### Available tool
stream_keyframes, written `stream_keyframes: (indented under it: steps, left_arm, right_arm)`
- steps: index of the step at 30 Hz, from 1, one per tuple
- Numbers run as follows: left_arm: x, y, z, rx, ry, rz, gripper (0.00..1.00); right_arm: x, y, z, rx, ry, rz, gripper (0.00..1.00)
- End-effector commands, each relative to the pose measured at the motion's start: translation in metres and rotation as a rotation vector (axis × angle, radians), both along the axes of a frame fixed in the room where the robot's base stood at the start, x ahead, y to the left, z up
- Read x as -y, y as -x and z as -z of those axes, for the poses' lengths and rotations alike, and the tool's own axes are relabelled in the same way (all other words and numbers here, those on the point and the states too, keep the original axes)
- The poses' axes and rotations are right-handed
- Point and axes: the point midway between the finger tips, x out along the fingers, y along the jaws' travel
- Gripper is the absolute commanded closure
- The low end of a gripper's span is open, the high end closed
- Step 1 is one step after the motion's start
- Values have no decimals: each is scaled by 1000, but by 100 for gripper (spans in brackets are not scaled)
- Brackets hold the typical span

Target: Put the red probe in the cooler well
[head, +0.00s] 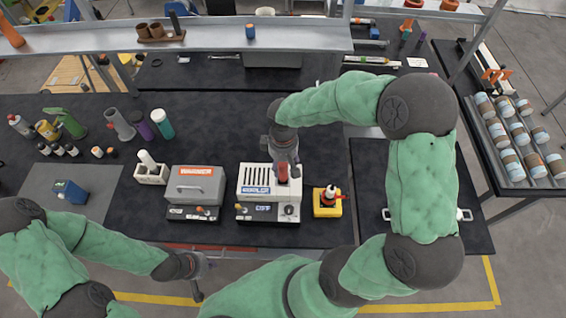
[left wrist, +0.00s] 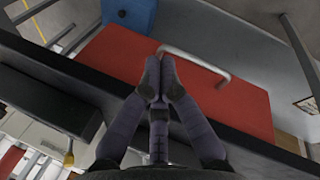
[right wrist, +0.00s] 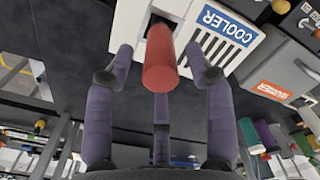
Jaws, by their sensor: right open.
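The red probe (right wrist: 159,62) stands at the dark well opening of the white cooler (right wrist: 130,22) in the right wrist view. In the head view the red probe (head: 283,173) shows at the back right of the cooler (head: 256,180), just below my right gripper (head: 285,166). My right gripper (right wrist: 160,62) is open, its fingers spread to either side of the probe with gaps visible. How deep the probe sits is hidden. My left gripper (head: 198,290) is shut and empty in front of the bench; its fingertips meet in the left wrist view (left wrist: 160,72).
The grey warmer (head: 195,185) stands left of the cooler. A yellow block (head: 327,208) with a red and black item stands to the right. A white holder (head: 151,174), bottles (head: 162,123) and a blue box (head: 70,191) are further left. A shelf (head: 230,38) spans the back.

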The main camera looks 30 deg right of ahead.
Motion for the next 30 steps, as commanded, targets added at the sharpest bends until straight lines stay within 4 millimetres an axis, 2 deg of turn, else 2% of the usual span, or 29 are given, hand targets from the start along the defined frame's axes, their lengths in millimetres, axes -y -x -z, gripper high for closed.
stream_keyframes:
  steps: [5,8,21,25,30]
  left_arm:
    - [0,0,-3,0,0,0,100]
    - [0,0,-4,0,0,0,100]
    - [0,0,-9,0,0,0,100]
    - [0,0,-9,0,0,0,100]
    - [0,0,-9,0,0,0,100]
  right_arm:
    - [0,0,-4,0,0,0,46]
    - [0,-1,-14,3,1,-1,46]
    - [0,-1,-98,3,0,0,46]
    - [0,-1,-114,2,0,0,46]
    - [1,-1,-123,1,1,0,46]
